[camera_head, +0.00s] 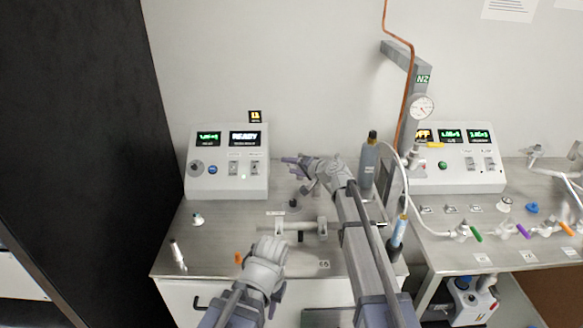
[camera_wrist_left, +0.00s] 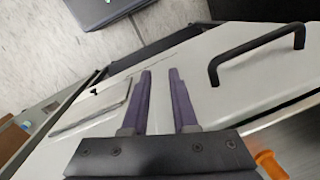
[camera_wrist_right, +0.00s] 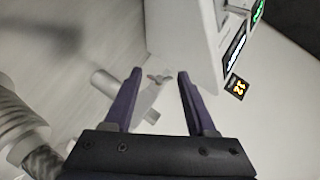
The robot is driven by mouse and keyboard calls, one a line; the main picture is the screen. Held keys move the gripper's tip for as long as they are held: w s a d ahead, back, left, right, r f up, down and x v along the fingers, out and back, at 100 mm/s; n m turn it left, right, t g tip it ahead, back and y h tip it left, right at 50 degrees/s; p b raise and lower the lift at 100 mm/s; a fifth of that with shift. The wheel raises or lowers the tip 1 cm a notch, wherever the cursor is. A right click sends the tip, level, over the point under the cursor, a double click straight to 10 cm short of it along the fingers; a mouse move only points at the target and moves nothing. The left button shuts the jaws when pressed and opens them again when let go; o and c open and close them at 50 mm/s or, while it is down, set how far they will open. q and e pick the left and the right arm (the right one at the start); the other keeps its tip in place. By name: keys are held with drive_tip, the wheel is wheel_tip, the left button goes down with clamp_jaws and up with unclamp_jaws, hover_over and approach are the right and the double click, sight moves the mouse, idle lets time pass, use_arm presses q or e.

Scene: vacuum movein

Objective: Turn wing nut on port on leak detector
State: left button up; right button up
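The leak detector (camera_head: 227,183) is a grey console at the back of the left bench, with lit displays, one reading READY. My right gripper (camera_head: 288,161) is just right of the console, above the bench. In the right wrist view the right gripper (camera_wrist_right: 155,75) is open, with its two purple fingers apart. A small wing nut (camera_wrist_right: 158,78) shows between the fingertips, by a grey metal port (camera_wrist_right: 106,82); I cannot tell whether the fingers touch it.
A metal tube fitting (camera_head: 304,226) lies on the bench between my arms. A grey cylinder (camera_head: 368,165) and a blue-labelled bottle (camera_head: 398,232) stand right of my right arm. A second console (camera_head: 455,180) and several coloured valve handles are on the right bench.

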clamp_jaws()
drive_tip(key=shift+r+h+p, duration=0.35)
drive_tip(key=shift+h+p, duration=0.05)
drive_tip(key=shift+p, duration=0.55)
drive_tip(key=shift+a+f+n+g+h+p, duration=0.1)
drive_tip(key=shift+f+n+g+h+p, duration=0.15)
drive_tip(key=shift+n+h+p, duration=0.45)
drive_tip(key=shift+o, duration=1.6)
unclamp_jaws()
drive_tip(key=p+v, duration=0.3)
drive_tip(key=v, duration=0.4)
drive_tip(key=shift+s+d+r+p, duration=0.2)
drive_tip(key=shift+s+d+p, duration=0.1)
drive_tip(key=shift+p, duration=0.1)
